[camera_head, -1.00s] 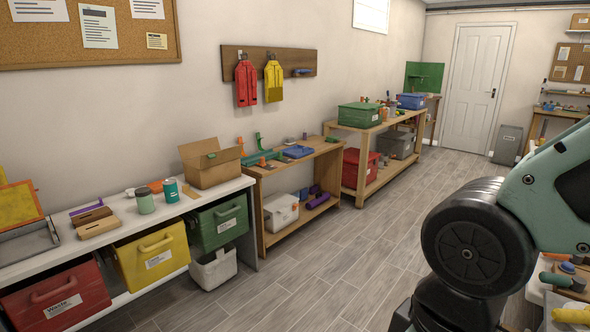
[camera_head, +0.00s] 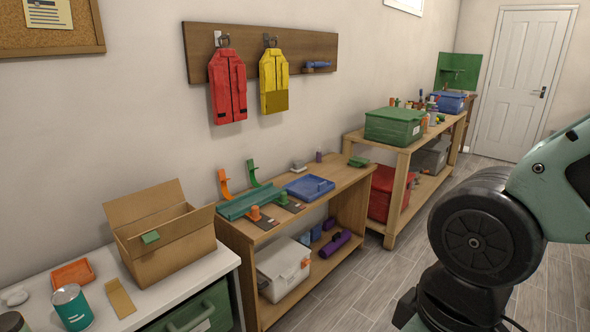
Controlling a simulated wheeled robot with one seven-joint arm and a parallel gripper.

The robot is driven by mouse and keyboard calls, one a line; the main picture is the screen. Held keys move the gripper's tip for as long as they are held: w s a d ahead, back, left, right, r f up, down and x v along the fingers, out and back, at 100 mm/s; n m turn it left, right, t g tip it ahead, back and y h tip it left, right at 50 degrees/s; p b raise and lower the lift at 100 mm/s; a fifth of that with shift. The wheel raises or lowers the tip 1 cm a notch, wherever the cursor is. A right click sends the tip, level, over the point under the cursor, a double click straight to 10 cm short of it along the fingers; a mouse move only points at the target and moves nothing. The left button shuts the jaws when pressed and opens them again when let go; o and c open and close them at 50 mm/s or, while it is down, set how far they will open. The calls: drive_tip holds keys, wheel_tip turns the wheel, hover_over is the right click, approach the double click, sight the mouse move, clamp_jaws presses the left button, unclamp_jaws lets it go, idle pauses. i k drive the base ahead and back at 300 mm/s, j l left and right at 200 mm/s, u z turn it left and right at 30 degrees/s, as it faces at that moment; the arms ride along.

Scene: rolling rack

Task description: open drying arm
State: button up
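I cannot make out a drying arm or a rolling rack for certain. The likeliest related thing is a wooden wall board (camera_head: 205,45) with metal hooks. A red garment (camera_head: 227,88) and a yellow garment (camera_head: 274,82) hang side by side from it. A small blue piece (camera_head: 317,65) sits at its right part. Upright orange (camera_head: 224,185) and green (camera_head: 252,173) hook-shaped pieces stand on the bench below; I cannot tell what they are. My teal and black arm fills the right side of the view. My gripper is out of view.
The wooden bench (camera_head: 345,177) holds a blue tray (camera_head: 308,188). A white counter (camera_head: 225,258) with a cardboard box (camera_head: 165,238) is at the lower left. A further bench carries a green bin (camera_head: 394,126). Floor (camera_head: 350,285) is open in front; a door (camera_head: 520,85) is at the back.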

sight(318, 64)
drive_tip(key=i, duration=1.75)
